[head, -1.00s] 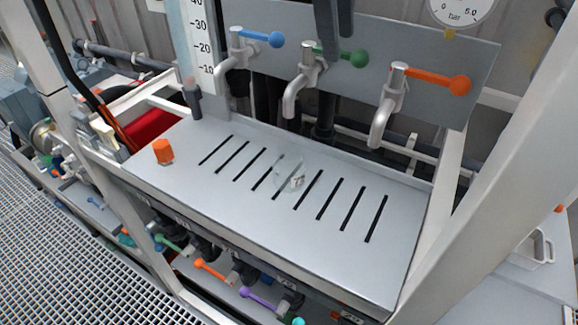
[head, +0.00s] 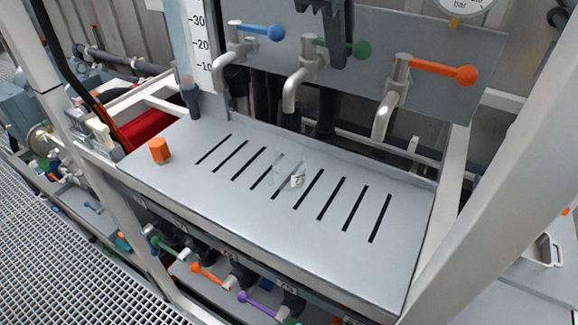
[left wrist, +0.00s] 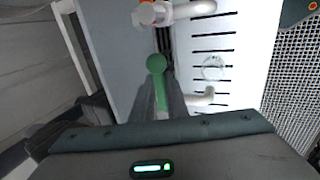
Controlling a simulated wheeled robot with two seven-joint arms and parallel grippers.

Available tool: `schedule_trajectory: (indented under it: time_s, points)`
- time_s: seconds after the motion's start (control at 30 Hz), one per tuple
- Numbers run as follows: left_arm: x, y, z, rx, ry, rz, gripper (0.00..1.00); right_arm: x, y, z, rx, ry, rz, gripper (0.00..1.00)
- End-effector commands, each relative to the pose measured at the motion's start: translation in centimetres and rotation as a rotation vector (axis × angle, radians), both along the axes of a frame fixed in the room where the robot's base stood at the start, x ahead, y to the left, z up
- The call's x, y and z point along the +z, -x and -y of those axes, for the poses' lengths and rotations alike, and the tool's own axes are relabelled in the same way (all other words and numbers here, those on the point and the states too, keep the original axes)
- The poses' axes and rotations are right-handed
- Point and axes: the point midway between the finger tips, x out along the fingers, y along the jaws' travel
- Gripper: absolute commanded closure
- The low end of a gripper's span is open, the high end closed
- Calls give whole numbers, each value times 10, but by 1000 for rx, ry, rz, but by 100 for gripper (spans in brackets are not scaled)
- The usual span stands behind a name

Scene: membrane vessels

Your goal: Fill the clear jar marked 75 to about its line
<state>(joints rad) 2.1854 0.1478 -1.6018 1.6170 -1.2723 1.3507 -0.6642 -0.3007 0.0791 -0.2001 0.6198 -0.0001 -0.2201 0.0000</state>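The clear jar (head: 286,170) stands on the slotted grey tray (head: 240,215), near its middle. It is very transparent, with a small pale patch low on its side; I cannot read its mark or see any liquid. It also shows from above in the left wrist view (left wrist: 214,68). My left gripper (head: 341,64) points down at the green tap handle (head: 359,50). In the left wrist view its two fingers lie close along either side of the green handle (left wrist: 157,66); whether they press on it is unclear. My right gripper is out of view.
A blue-handled tap (head: 262,31) and an orange-handled tap (head: 445,71) flank the green one on the panel. An orange cap (head: 160,150) sits at the tray's left end. A white frame post (head: 500,170) rises at the right. The tray's front is clear.

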Motion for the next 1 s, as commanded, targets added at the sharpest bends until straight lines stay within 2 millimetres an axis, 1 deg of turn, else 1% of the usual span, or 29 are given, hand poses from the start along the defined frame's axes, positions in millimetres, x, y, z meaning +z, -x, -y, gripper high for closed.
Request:
schedule_trajectory:
  time_s: [0.33, 0.43, 0.6, 0.7, 1.0]
  points:
    - [0, 0, -1, -13, 1, 0, 100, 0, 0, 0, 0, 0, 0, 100]
    - [0, 2, -4, -67, 2, -2, 100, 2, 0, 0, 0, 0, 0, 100]
    - [1, 8, -9, -210, 2, -2, 100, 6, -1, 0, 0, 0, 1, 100]
    - [0, 10, -10, -259, 1, -2, 100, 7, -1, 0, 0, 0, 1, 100]
    - [0, 10, -10, -270, -1, 1, 100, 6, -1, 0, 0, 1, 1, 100]
